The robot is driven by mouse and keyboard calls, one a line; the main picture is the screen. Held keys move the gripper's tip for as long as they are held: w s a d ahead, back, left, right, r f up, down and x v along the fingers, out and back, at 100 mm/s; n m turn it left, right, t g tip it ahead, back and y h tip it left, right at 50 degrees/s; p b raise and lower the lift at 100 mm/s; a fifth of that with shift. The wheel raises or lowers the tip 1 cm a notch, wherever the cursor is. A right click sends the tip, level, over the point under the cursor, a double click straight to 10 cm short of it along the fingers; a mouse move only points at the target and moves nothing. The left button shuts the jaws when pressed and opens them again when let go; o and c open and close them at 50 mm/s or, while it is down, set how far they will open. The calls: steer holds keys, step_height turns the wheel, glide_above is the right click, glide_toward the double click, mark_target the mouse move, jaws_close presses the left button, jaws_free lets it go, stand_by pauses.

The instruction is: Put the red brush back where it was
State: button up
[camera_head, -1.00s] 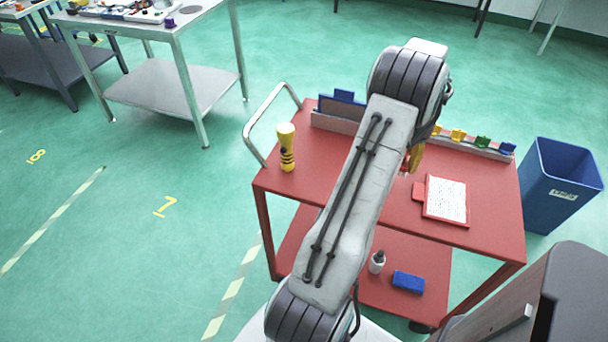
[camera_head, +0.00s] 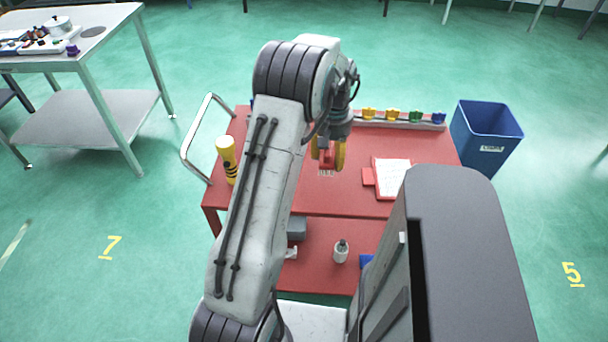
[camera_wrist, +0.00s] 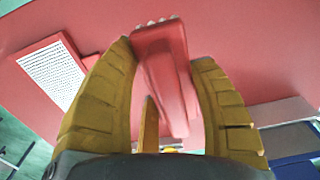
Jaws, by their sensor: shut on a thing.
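The red brush (camera_wrist: 163,70) is between the two yellow fingers of my gripper (camera_wrist: 165,85) in the wrist view. Its pale bristle tips show at the top of that view. In the head view my gripper (camera_head: 328,155) is over the red cart (camera_head: 330,202), and the red brush (camera_head: 327,160) shows between the fingers with its bristles lowest. The fingers are shut on the brush. I cannot tell whether the bristles touch the cart top.
A yellow flashlight (camera_head: 227,158) stands at the cart's left. A red-framed board with a white sheet (camera_head: 393,178) lies at the right. A rail with coloured clips (camera_head: 392,120) runs along the back. A blue bin (camera_head: 484,135) stands beyond. A bottle (camera_head: 341,250) is on the lower shelf.

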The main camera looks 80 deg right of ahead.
glide_above(307, 182)
step_height(307, 182, down, 4)
steer(key=shift+r, duration=0.15)
steer(key=shift+f+p, duration=0.35)
steer(key=shift+f, duration=1.6)
steer(key=shift+f, duration=0.2)
steer(key=o, duration=1.2)
steer(key=shift+c, duration=0.2)
steer(key=shift+r, duration=0.15)
step_height(307, 182, up, 12)
steer(key=shift+w+r, duration=0.1)
